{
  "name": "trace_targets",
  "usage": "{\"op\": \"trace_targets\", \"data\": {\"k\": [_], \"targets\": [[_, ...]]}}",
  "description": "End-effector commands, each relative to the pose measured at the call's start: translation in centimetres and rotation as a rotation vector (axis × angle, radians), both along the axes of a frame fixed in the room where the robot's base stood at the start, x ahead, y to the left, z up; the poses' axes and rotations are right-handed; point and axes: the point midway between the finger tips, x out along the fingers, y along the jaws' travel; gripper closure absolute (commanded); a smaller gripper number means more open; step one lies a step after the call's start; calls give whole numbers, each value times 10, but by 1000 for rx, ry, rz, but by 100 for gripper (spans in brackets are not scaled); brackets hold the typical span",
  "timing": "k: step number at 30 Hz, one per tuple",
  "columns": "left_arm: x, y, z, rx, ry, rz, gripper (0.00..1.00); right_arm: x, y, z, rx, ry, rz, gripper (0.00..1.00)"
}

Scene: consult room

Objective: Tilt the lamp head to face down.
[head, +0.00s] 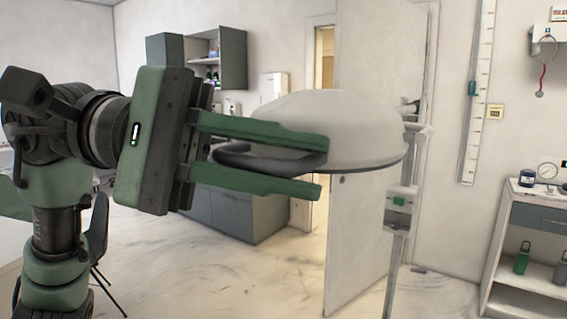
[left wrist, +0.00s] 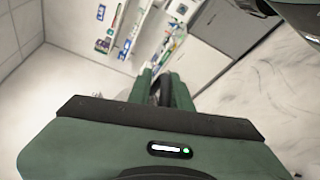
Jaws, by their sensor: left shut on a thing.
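The lamp head (head: 335,125) is a pale, wide dome in the middle of the head view. Its rounded back is uppermost and its rim lies close to level, so its lit face is hidden underneath. A dark curved handle (head: 255,162) sticks out from its left side. My left gripper (head: 320,171) reaches in from the left, its two green fingers shut on the handle, one above and one below. In the left wrist view the dark handle (left wrist: 161,92) shows between the fingers. My right gripper is not in view.
The lamp's upright pole (head: 394,245), with a small box on it, stands right of the lamp head. A door (head: 350,240) stands behind. A shelf unit (head: 535,240) with bottles is at the right. A grey cabinet (head: 240,215) and a dark chair (head: 97,235) are at the left.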

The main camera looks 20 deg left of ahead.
Motion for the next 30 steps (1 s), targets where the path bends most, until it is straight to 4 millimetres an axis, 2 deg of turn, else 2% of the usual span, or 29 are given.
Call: {"op": "trace_targets", "data": {"k": [1,6,7,8,17,20,30], "targets": [[-1,-1,-5,15,8,-5,100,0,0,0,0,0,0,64],[-1,-1,-5,15,8,-4,100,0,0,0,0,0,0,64],[-1,-1,-5,15,8,-4,75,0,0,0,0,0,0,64],[-1,-1,-5,15,8,-5,67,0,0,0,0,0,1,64],[0,0,-2,7,3,-1,67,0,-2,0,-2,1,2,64],[0,6,-2,5,4,1,67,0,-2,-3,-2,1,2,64],[-1,60,4,7,5,1,67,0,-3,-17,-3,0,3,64]]}}
